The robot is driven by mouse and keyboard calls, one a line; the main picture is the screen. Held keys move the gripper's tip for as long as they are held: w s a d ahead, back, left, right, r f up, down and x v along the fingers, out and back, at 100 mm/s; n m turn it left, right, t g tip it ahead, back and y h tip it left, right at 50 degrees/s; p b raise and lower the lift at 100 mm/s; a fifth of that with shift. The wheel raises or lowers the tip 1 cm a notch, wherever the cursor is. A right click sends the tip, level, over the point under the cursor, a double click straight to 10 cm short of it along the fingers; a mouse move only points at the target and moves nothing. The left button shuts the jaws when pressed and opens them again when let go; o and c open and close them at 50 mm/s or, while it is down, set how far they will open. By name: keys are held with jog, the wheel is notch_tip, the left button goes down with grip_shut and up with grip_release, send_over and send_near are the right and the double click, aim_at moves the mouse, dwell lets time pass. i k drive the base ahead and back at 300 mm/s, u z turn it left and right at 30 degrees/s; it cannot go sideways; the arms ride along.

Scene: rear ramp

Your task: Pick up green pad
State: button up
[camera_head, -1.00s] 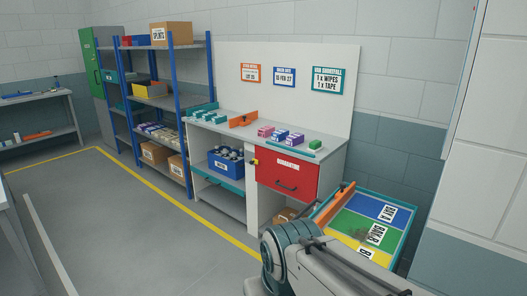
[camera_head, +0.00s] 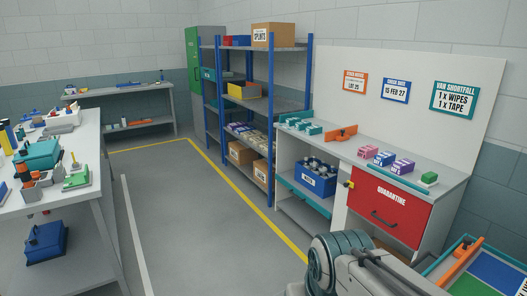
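A flat green piece (camera_head: 76,181) with a pale item on or beside it lies on the white table at the left; it may be the green pad, but it is too small to be sure.
The white table (camera_head: 88,132) at the left holds a teal case (camera_head: 36,155) and several tools. A blue-post shelf (camera_head: 274,160) and a bench with a red quarantine drawer (camera_head: 389,212) line the right. Grey floor (camera_head: 190,225) between them is clear.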

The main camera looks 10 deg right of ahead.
aim_at(429, 180)
jog(key=z, duration=0.1)
jog(key=i, duration=1.7)
jog(key=z, duration=1)
jog(key=i, duration=1.6)
jog(key=z, duration=0.7)
